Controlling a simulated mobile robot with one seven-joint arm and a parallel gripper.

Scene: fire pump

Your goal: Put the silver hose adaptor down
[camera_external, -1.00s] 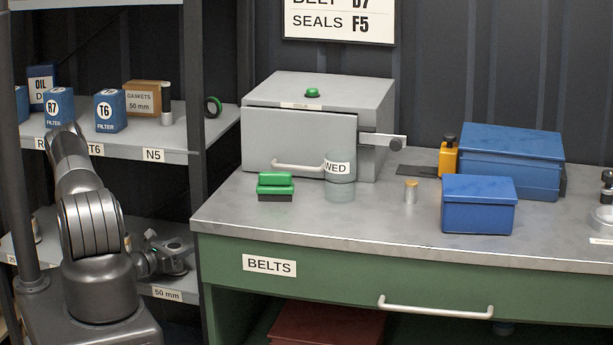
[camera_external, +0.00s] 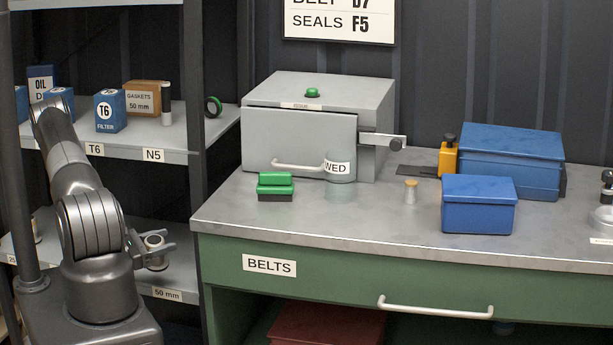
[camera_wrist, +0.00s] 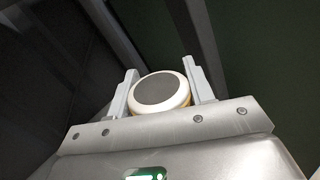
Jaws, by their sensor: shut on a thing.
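The silver hose adaptor (camera_external: 154,243) is a short round piece with a pale rim and a dark centre. It is in my gripper (camera_external: 152,252) at the lower shelf, left of the green bench. In the wrist view the adaptor (camera_wrist: 160,92) sits between the two fingers of my gripper (camera_wrist: 163,90), which are shut on its sides. Its round end faces the camera. I cannot tell whether its underside touches the shelf.
The lower shelf (camera_external: 180,272) carries a "50 mm" label (camera_external: 167,294) at its front edge. A dark shelf post (camera_external: 194,200) stands just right of my gripper. The upper shelf (camera_external: 170,136) above holds filter boxes and a gaskets box (camera_external: 143,98). The bench (camera_external: 330,225) is farther right.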

